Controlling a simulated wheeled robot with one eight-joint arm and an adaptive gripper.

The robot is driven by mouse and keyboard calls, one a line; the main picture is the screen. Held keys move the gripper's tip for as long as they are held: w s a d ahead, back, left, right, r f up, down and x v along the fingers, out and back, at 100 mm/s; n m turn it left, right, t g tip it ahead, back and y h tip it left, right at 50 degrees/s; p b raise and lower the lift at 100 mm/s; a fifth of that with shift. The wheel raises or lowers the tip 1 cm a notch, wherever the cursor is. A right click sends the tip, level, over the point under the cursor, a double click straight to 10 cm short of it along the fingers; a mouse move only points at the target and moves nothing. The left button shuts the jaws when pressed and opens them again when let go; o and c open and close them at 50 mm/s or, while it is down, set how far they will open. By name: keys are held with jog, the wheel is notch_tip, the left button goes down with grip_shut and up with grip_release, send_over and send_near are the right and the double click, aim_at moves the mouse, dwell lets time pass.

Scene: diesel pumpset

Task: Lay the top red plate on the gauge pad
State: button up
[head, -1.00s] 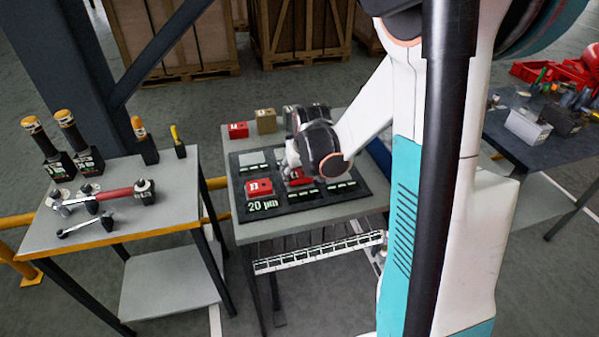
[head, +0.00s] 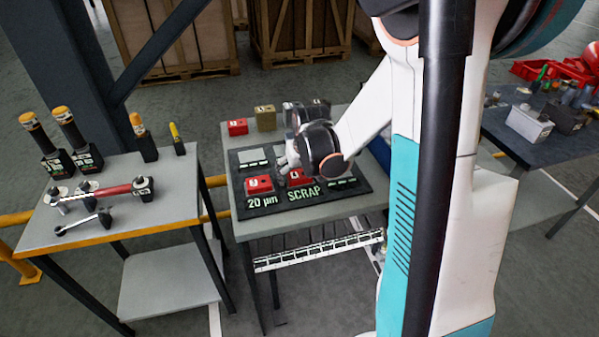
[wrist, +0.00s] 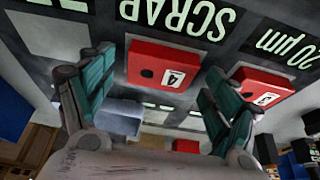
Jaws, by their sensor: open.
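My gripper (head: 290,165) is open over the dark board (head: 352,197). In the wrist view its teal fingers (wrist: 160,65) are spread on either side of a red plate marked 4 (wrist: 165,68), and nothing is held. That red plate also shows in the head view (head: 298,178), lying at the SCRAP label, partly hidden by the gripper. A second red plate (head: 258,185) lies at the 20 µm label, to the left; it shows in the wrist view (wrist: 262,88) too. A light grey pad (head: 252,157) lies bare behind it. I cannot read which pad is the gauge pad.
A red block (head: 238,127) and a tan block (head: 265,119) stand behind the board. A dark bench (head: 510,135) with parts is at the right. The table's front strip is clear.

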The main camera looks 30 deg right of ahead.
jog(key=v, duration=1.2)
jog(key=shift+s, duration=0.1)
notch_tip(320, 180, up, 6)
jog(key=p, duration=0.5)
jog(key=shift+a, duration=0.1)
dwell(0.3)
